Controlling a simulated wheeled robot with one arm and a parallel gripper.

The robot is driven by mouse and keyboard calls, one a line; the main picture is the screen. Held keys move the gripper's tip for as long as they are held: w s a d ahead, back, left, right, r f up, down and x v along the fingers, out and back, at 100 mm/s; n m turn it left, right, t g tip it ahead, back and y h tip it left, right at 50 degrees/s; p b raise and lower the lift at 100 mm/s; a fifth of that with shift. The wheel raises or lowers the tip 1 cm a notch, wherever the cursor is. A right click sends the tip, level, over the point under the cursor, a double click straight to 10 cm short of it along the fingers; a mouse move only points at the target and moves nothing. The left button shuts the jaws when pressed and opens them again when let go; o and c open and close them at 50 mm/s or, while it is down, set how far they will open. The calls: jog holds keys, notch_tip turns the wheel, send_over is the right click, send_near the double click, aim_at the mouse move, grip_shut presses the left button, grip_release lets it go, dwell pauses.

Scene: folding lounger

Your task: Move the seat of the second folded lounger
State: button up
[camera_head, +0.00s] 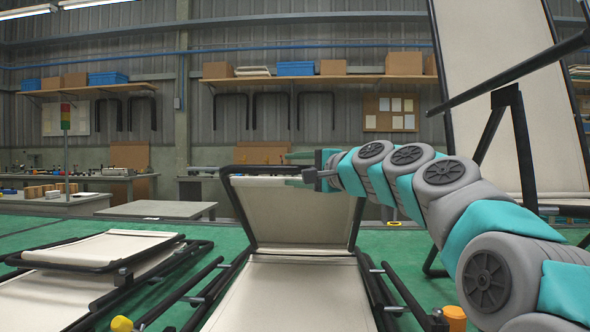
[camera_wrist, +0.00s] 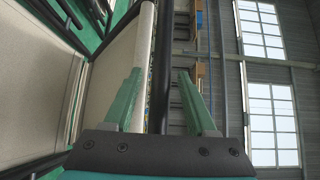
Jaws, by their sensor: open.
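The middle lounger has a cream panel (camera_head: 300,212) in a black tube frame, tilted up steeply from its flat cream section (camera_head: 290,292). My gripper (camera_head: 292,169) is open at the top edge of this raised panel, right of its middle. In the wrist view the black top tube (camera_wrist: 164,60) runs between my two green fingers (camera_wrist: 160,78), with a gap on the right side. I see no grip on it. The left lounger (camera_head: 112,247) lies folded low, one cream panel above another. Which lounger counts as second is not clear from the pictures.
A tall cream lounger panel (camera_head: 505,95) stands upright at the right, with black struts beside my arm. A grey table (camera_head: 158,209) and workbenches stand behind. An orange cap (camera_head: 455,317) and a yellow knob (camera_head: 121,323) show in front.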

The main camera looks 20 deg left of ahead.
jog(key=shift+c, duration=0.3)
grip_shut()
dwell(1.1)
